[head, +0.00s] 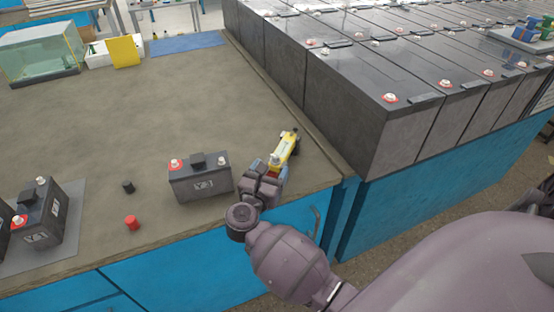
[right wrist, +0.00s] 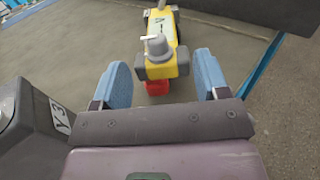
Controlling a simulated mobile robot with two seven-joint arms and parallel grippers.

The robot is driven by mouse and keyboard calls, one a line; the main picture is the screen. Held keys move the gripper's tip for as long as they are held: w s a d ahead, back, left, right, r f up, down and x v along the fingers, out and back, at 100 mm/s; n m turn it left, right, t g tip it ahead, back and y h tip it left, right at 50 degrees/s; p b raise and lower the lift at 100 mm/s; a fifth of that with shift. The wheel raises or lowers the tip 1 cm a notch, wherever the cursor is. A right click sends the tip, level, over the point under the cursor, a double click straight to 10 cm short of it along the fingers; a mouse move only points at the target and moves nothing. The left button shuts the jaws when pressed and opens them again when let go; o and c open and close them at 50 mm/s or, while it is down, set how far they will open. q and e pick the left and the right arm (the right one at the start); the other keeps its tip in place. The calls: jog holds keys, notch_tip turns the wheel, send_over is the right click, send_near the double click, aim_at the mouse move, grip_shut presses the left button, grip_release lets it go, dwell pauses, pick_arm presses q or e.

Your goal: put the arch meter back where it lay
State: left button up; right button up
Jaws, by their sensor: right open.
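The arch meter (head: 286,148), a yellow body with a grey knob and dark ends, lies near the right edge of the brown bench top. It also shows in the right wrist view (right wrist: 158,67), straight ahead, with a red part under its near end. My right gripper (head: 269,172) is at its near end. Its two blue fingers stand apart, one on each side of that end, with a gap visible on both sides. Part of the meter's near end is hidden by the gripper in the head view. My left gripper is not in view.
A small battery (head: 201,180) stands just left of my right gripper. A black cap (head: 128,187) and a red cap (head: 131,222) lie farther left. Large batteries (head: 373,120) in rows stand beyond the bench's right edge. The bench's middle (head: 150,110) is clear.

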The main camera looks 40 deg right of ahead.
jog(key=v, duration=0.6)
jog(key=shift+s+a, duration=0.15)
jog(key=s+f+m+y, duration=0.4)
jog(key=s+m+y, duration=0.1)
jog(key=s+m, duration=0.3)
jog(key=s+d+f+m+t+y, duration=0.1)
jog(key=s+f+m+y, duration=0.35)
jog(key=s+m, duration=0.35)
jog(key=s+f+m+y, duration=0.4)
jog(key=s+m+y, duration=0.25)
jog(key=s, duration=0.25)
pick_arm(q)
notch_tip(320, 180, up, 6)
jog(key=p, duration=0.7)
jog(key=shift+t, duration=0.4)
pick_arm(e)
jog(key=shift+m+t+h, duration=0.3)
jog(key=shift+m, duration=0.15)
jog(key=shift+s+d+r, duration=0.1)
jog(key=shift+r, duration=1.35)
jog(key=shift+s+d+r, duration=0.1)
jog(key=shift+r, duration=1.4)
